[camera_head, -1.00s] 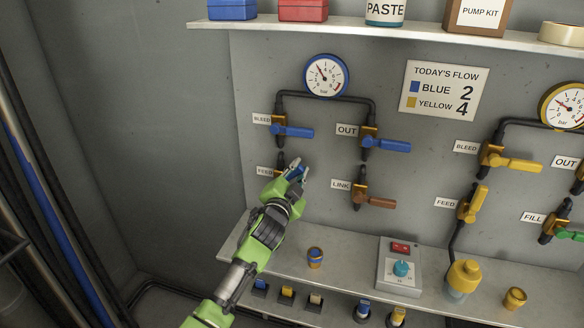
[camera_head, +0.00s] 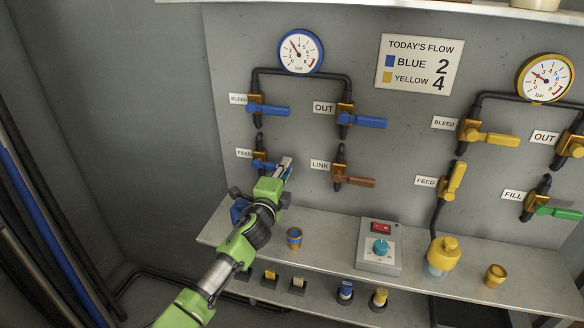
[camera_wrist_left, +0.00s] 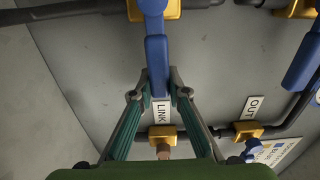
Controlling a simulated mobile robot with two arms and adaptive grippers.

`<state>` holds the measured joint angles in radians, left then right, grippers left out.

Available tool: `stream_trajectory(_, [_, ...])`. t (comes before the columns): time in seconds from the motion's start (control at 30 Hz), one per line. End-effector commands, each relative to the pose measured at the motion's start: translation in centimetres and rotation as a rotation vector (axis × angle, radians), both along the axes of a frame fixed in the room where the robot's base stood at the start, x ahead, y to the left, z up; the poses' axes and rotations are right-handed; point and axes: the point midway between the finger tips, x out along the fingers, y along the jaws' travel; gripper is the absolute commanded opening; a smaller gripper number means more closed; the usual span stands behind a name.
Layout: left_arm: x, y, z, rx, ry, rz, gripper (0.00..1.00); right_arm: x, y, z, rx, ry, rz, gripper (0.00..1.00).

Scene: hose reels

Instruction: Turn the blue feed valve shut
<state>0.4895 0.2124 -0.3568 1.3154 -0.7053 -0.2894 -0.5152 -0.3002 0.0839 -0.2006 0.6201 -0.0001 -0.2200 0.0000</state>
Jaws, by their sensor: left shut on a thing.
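The blue feed valve (camera_head: 260,160) is on the grey panel at the left, beside its FEED label (camera_head: 244,153). Its blue lever points to the right, roughly level. My left gripper (camera_head: 287,166) is at the lever's free end and hides part of it. In the left wrist view the blue lever (camera_wrist_left: 157,62) comes down between the two fingertips of my left gripper (camera_wrist_left: 160,78), which are shut on it. My right gripper is in neither view.
The blue bleed lever (camera_head: 268,110) is above and the brown link lever (camera_head: 354,180) to the right. The blue out lever (camera_head: 362,121) is farther up. A blue-banded cup (camera_head: 294,238) and a grey control box (camera_head: 379,246) stand on the shelf (camera_head: 330,250) below.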

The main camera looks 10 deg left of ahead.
Motion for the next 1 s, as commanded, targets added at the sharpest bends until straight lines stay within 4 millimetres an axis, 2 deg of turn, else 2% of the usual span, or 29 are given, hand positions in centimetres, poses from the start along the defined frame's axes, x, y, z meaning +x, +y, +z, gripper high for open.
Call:
stream_trajectory(0.33, [0.0, 0.7, -0.5, 0.040, 0.001, -0.002, 0.00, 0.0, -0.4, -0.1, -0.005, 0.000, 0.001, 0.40])
stream_trajectory(0.57, [-0.1, 0.6, -0.6, 0.040, 0.002, -0.003, 0.00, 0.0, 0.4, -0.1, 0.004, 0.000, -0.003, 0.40])
stream_trajectory(0.6, [-0.1, 0.6, -0.6, 0.040, 0.002, -0.003, 0.18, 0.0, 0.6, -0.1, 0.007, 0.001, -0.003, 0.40])
stream_trajectory(0.67, [-0.1, 0.6, -0.6, 0.040, 0.002, -0.003, 0.33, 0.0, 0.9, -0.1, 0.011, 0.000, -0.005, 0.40])
stream_trajectory(0.9, [0.0, 0.7, -0.4, 0.036, 0.000, -0.002, 0.33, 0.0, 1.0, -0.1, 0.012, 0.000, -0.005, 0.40])
stream_trajectory(1.0, [-0.1, 0.7, -0.4, 0.036, 0.000, -0.002, 0.33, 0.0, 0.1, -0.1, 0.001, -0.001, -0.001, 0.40])
